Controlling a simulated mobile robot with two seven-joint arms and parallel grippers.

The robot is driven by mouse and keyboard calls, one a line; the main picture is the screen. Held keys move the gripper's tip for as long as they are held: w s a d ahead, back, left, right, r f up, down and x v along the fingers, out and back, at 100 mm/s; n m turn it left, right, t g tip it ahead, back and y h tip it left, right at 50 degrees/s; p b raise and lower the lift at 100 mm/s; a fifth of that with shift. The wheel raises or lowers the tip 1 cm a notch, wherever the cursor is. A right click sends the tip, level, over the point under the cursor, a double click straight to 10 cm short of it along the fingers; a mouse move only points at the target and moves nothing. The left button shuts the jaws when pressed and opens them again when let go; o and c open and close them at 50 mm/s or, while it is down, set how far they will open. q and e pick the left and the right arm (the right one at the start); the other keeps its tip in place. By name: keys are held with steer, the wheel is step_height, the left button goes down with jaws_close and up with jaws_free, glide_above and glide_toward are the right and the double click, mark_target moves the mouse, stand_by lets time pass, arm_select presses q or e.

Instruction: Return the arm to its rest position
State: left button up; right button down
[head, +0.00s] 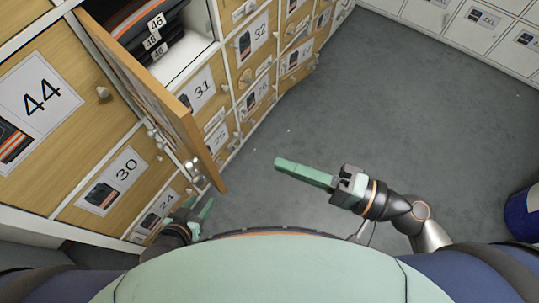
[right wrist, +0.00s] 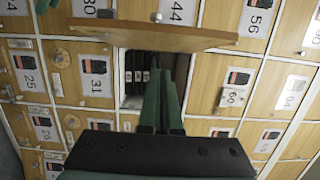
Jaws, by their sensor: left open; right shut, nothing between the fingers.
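My right gripper (head: 283,164) is at the middle of the head view, over the grey floor, its two green fingers pressed together with nothing between them. In the right wrist view its fingers (right wrist: 165,85) point up toward an open locker, apart from it. My left gripper (head: 200,205) is low at the left of the head view, close to the lower lockers and partly hidden by my body. Its green fingers are apart and I see nothing between them.
A wooden locker door (head: 160,95) stands open and juts out above my left gripper. The open compartment (head: 190,62) holds folded dark clothing (head: 160,38) with size labels. Numbered lockers line the left. Grey floor (head: 400,110) is free at the right; a blue bin (head: 522,212) stands at the right edge.

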steer(key=w+d+f+n+h+p, duration=0.1)
steer(key=d+f+n+h+p, duration=0.2)
steer(key=d+f+h, duration=0.3)
steer(key=d+f+n+t+h+p, duration=0.1)
steer(key=d+f+n+h+p, duration=0.2)
steer(key=f, duration=1)
steer(key=d+n+h, duration=0.1)
steer(key=d+h, duration=0.2)
steer(key=h, duration=0.1)
steer(key=shift+w+t+h, duration=0.3)
steer(key=shift+w+h, duration=0.05)
steer(key=shift+h, duration=0.05)
